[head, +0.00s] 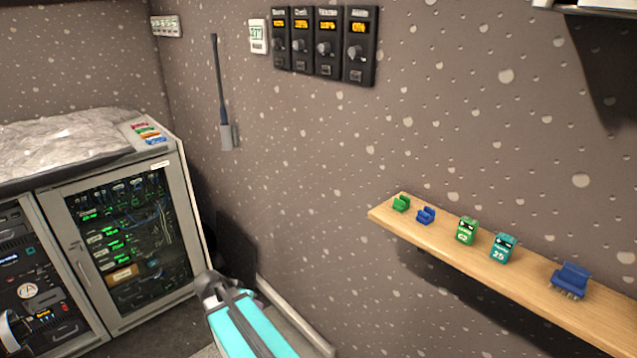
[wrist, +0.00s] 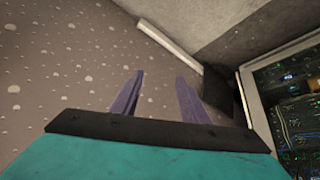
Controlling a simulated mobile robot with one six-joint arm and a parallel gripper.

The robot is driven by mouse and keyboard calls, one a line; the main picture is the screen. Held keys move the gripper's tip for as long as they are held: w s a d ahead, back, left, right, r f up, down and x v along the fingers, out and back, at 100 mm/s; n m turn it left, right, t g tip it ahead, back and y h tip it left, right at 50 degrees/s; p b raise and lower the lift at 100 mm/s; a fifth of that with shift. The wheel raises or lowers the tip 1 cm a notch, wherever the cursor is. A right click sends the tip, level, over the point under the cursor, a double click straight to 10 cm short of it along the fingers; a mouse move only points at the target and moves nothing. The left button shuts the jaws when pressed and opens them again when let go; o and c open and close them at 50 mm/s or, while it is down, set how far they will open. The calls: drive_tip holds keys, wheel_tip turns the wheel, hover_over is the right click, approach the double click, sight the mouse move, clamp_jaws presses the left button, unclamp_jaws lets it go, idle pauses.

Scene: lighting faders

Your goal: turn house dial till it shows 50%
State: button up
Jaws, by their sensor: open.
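A row of black dial modules (head: 324,45) is mounted high on the speckled wall in the head view. Each has a small label on top, an orange readout, a round grey knob and a button below. The labels are too small to read surely, so I cannot tell which is the house dial; the readouts are also not surely legible. The rightmost module (head: 360,46) has its knob (head: 356,53) in plain view. My gripper (wrist: 159,76) shows in the wrist view with its two purple fingers apart and nothing between them. It is well away from the dials, which the wrist view does not show.
A wooden shelf (head: 478,259) with several small green and blue blocks juts from the wall at right. A grey equipment cabinet (head: 185,205) stands at left. The wall below the dials is clear.

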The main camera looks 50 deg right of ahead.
drive_tip(key=w+d+r+m+t+h+p, duration=0.1)
drive_tip(key=w+d+r+m+h, duration=0.2)
drive_tip(key=r, duration=0.8)
drive_tip(key=w+d+r+m+t+p, duration=0.1)
drive_tip(key=d+r+m+p, duration=0.15)
drive_tip(key=d+r, duration=0.65)
drive_tip(key=w+d+r+m+t+h+p, duration=0.15)
drive_tip(key=r+m, duration=0.25)
drive_tip(key=r, duration=1)
drive_tip(key=s+d+r+m+h+p, duration=0.1)
drive_tip(key=d+r+m+h, duration=0.15)
drive_tip(key=r, duration=0.75)
drive_tip(key=s+d+r+m+h+p, duration=0.1)
drive_tip(key=d+r+m, duration=0.15)
drive_tip(key=r, duration=0.75)
drive_tip(key=m+h+p, duration=0.1)
drive_tip(key=m+h, duration=0.2)
drive_tip(key=m, duration=0.2)
approach(322, 48)
drive_tip(key=v, duration=0.5)
drive_tip(key=shift+a+f, duration=0.15)
drive_tip(key=shift+a, duration=0.1)
drive_tip(key=shift+d, duration=0.1)
